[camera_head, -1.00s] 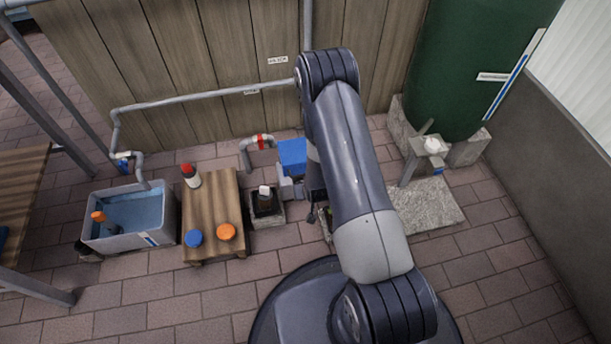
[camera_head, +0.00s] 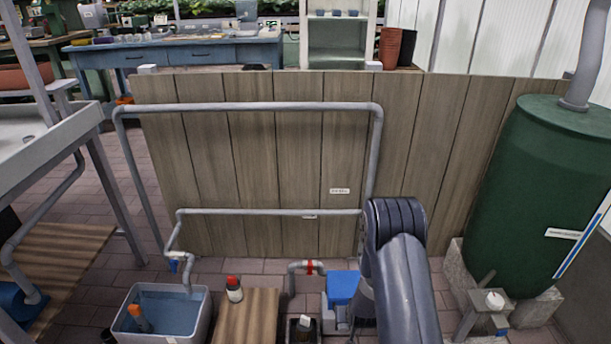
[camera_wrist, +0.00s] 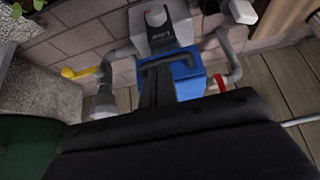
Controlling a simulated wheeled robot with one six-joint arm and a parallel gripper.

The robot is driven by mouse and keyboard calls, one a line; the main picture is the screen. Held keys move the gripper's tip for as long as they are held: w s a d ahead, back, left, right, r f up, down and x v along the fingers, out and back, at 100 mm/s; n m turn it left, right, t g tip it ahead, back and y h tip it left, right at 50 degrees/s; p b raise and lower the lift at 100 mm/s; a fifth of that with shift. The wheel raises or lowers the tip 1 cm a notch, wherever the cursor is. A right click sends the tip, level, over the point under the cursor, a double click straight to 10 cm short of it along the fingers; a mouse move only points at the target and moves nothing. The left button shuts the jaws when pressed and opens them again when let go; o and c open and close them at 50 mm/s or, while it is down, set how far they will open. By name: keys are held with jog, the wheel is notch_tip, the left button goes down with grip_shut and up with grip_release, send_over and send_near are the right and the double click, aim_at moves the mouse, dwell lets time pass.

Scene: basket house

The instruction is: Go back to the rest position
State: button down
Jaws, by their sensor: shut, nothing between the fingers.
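My gripper (camera_wrist: 155,80) shows in the wrist view as a narrow dark shape rising from the wide dark body at the bottom. It is shut and empty. Behind it in that view is a blue box (camera_wrist: 185,82) with grey fittings; I cannot tell the distance between them. In the head view my arm reaches forward at the lower middle right, beside the blue box (camera_head: 342,287). The gripper itself is hidden there behind my arm.
A wooden panel (camera_head: 270,150) with grey pipes stands ahead. A green barrel (camera_head: 540,190) on blocks stands at right. A blue bench (camera_head: 210,52) stands beyond.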

jog(key=w, duration=0.1)
jog(key=w+f+b, duration=0.1)
jog(key=w, duration=0.1)
jog(key=shift+f, duration=0.3)
